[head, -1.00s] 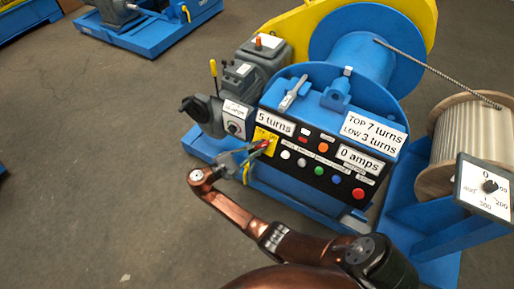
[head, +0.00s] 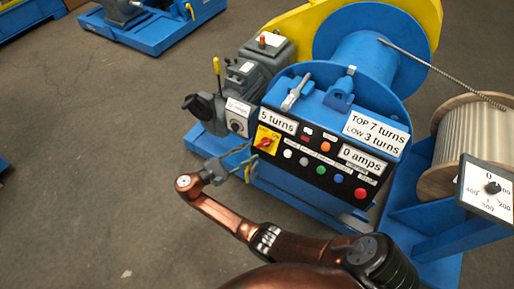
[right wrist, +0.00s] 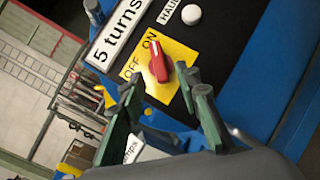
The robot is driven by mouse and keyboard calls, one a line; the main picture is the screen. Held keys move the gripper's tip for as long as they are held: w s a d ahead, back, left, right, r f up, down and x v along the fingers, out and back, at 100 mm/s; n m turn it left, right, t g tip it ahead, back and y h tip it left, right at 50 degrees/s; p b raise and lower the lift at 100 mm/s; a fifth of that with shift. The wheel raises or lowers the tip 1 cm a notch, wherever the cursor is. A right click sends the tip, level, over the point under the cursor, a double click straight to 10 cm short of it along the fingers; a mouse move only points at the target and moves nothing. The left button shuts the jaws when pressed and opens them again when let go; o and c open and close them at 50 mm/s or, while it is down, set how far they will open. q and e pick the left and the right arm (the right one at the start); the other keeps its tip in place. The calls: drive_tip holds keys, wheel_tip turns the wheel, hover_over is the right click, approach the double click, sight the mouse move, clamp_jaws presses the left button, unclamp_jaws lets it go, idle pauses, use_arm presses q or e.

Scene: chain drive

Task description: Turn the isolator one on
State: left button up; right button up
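The isolator is a red rotary knob (head: 266,143) on a yellow plate at the left end of the black control panel (head: 318,164). In the right wrist view the red knob (right wrist: 160,65) stands between the words OFF and ON, and its pale-marked end points towards ON. My right gripper (head: 247,159) is just below and left of the plate in the head view. In the right wrist view its two fingers (right wrist: 163,88) are spread apart, with nothing between them, and the knob lies beyond their tips. My left gripper is in neither view.
The panel carries several buttons and signs reading "5 turns" (head: 277,120) and "0 amps" (head: 365,160). A grey motor (head: 258,62) with a yellow-handled lever stands behind left. A rope drum (head: 475,145) and a dial (head: 488,188) are at the right.

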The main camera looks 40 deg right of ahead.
drive_tip(key=a, duration=0.6)
drive_tip(key=shift+a, duration=0.15)
drive_tip(key=shift+w, duration=0.1)
